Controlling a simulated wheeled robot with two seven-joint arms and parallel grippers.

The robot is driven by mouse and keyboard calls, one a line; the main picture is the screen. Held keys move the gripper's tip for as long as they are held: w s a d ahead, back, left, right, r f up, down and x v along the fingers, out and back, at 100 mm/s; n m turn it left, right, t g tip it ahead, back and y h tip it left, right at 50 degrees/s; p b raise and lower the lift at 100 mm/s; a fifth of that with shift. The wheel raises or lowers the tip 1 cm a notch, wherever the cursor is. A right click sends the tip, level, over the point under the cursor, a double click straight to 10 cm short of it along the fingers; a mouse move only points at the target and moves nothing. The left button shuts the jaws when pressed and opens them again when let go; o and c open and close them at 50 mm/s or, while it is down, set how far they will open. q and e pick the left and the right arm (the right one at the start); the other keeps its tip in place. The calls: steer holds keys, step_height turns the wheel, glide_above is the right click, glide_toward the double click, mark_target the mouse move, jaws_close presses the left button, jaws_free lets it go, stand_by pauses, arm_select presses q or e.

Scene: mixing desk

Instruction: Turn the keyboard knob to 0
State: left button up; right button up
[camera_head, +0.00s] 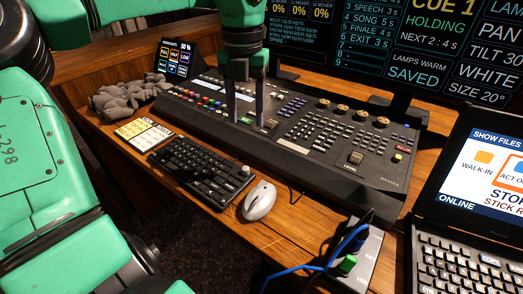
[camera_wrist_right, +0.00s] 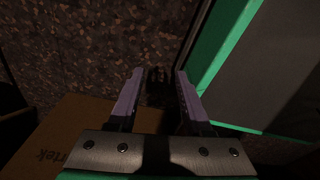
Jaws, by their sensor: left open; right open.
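A black keyboard (camera_head: 203,170) lies on the wooden desk in front of the mixing console. Its small knob (camera_head: 245,170) is at the keyboard's right far corner; its setting is too small to read. My left gripper (camera_head: 246,108) points down over the console's faders, beyond the knob in the head view. Its two fingers are apart, with nothing seen held between them. I cannot tell whether the fingertips touch the console. My right gripper (camera_wrist_right: 158,75) is open and empty in the right wrist view, over dark speckled floor. It is not made out in the head view.
The mixing console (camera_head: 310,180) spans the desk behind the keyboard. A mouse (camera_head: 259,200) lies right of the keyboard. A box with a blue cable (camera_head: 318,268) and a laptop (camera_head: 470,245) stand at right. Grey gloves (camera_head: 125,100) lie at left. A cardboard box (camera_wrist_right: 75,125) is near my right gripper.

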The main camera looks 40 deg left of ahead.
arm_select(q)
glide_toward(246, 168)
steer(key=shift+s+f+b, duration=0.1)
steer(key=shift+s+b, duration=0.3)
steer(key=shift+s, duration=0.1)
steer(key=f, duration=0.7)
steer(key=shift+w+f, duration=0.25)
steer(key=shift+w, duration=0.1)
steer(key=shift+f, duration=0.45)
arm_select(e)
steer(key=shift+s+a+f, duration=0.1)
steer(key=shift+s+f, duration=0.45)
steer(key=shift+s, duration=0.3)
arm_select(q)
jaws_close()
arm_select(e)
steer(key=shift+s, duration=0.1)
